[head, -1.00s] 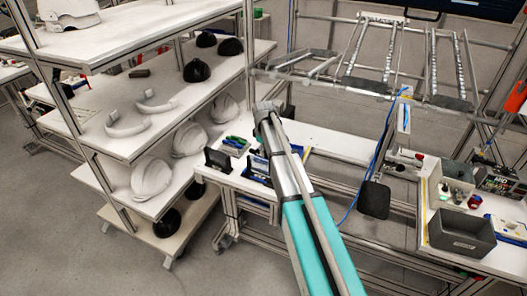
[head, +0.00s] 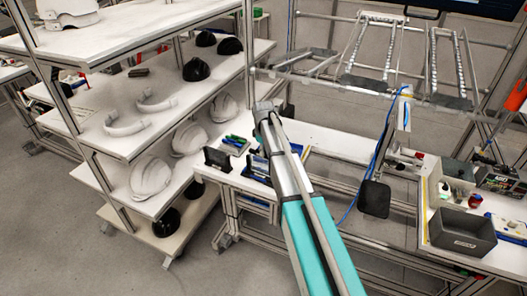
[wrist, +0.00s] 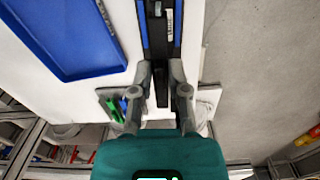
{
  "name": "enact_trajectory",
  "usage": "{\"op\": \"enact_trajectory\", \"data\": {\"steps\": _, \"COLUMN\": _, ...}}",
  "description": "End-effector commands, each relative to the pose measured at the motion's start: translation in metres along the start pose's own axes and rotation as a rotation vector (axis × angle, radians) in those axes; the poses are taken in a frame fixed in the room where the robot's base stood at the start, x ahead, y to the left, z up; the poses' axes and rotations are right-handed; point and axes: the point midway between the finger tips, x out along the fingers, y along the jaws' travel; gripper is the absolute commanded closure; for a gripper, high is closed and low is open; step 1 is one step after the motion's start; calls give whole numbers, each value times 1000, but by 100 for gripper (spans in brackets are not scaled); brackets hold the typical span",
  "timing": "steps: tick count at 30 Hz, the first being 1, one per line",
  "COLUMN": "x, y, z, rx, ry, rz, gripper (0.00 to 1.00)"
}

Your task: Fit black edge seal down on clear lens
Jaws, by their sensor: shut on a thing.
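In the wrist view my gripper (wrist: 162,72) points at the bench top, its two grey fingers on either side of a narrow black strip (wrist: 161,90). The strip looks like the black edge seal, and the fingers are shut on it. Just beyond the fingertips lies a long black piece with blue side bands (wrist: 160,28); I cannot tell whether the strip touches it. I cannot make out the clear lens. In the head view my arm reaches over the white bench and hides the gripper's fingertips.
A blue tray (wrist: 72,42) lies left of the gripper in the wrist view. A small holder with green and blue items (head: 235,145) stands on the bench. A shelf rack with white helmet shells (head: 150,178) stands left, and a grey bin (head: 463,240) sits at right.

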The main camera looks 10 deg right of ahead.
Motion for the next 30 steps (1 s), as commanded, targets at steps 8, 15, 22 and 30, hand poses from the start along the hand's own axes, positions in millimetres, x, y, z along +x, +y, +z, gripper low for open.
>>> {"op": "enact_trajectory", "data": {"steps": 8, "x": 6, "y": 0, "z": 0, "rx": 0, "ry": 0, "rz": 0, "gripper": 100}}
{"op": "enact_trajectory", "data": {"steps": 15, "x": 10, "y": 0, "z": 0, "rx": 0, "ry": 0, "rz": 0, "gripper": 100}}
{"op": "enact_trajectory", "data": {"steps": 22, "x": 14, "y": 0, "z": 0, "rx": 0, "ry": 0, "rz": 0, "gripper": 100}}
{"op": "enact_trajectory", "data": {"steps": 30, "x": 19, "y": 0, "z": 0, "rx": 0, "ry": 0, "rz": 0, "gripper": 100}}
